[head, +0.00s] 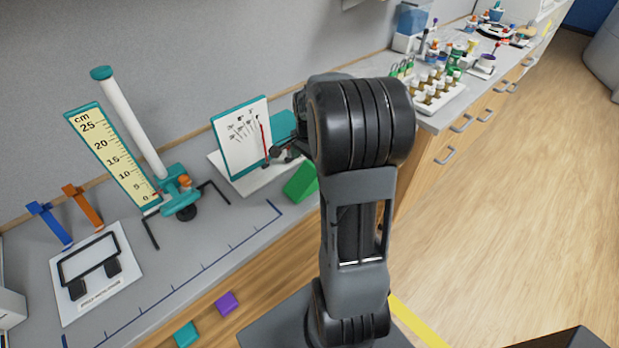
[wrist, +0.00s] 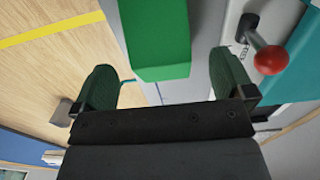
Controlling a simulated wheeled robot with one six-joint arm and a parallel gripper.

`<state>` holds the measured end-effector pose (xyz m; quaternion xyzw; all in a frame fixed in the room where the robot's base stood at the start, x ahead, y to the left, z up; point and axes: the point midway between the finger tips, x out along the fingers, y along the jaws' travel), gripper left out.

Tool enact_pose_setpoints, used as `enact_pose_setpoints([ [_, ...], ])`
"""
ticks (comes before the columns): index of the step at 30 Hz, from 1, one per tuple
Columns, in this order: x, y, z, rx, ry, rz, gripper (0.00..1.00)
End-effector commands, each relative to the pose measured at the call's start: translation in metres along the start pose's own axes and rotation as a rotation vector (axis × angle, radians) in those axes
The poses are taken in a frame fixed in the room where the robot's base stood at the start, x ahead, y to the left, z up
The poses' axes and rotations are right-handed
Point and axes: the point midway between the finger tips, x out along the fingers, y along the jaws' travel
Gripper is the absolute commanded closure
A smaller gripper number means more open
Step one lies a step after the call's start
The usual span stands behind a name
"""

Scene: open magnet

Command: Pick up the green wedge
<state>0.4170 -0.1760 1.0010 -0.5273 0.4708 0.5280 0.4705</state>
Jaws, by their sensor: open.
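The green wedge (head: 301,182) lies on the grey counter near its front edge, partly hidden behind my arm in the head view. In the wrist view the wedge (wrist: 157,42) is a green block just beyond and between my gripper's open fingers. My gripper (wrist: 163,80) is open, with one dark green finger pad on each side, and nothing is held between them. In the head view my gripper is mostly hidden behind my arm, near the white board.
A white board with a red pointer (head: 243,138) stands close behind the wedge; a lever with a red ball (wrist: 270,58) is close to the right finger. A ruler stand (head: 112,152) is at left. A vial rack (head: 438,92) is at right.

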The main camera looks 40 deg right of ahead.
Motion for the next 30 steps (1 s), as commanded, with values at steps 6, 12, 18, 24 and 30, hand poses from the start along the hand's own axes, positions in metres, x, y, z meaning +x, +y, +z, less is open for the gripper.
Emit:
enact_pose_setpoints([
  [6,0.013,0.001,0.000,0.000,-0.001,0.002,0.00],
  [12,0.040,0.002,0.001,0.000,-0.002,0.003,0.00],
  [18,0.055,0.001,0.001,0.000,0.000,0.000,0.00],
  [24,0.056,0.001,0.001,0.000,0.001,-0.001,0.00],
  [30,0.056,0.001,0.000,0.000,0.001,-0.001,0.15],
])
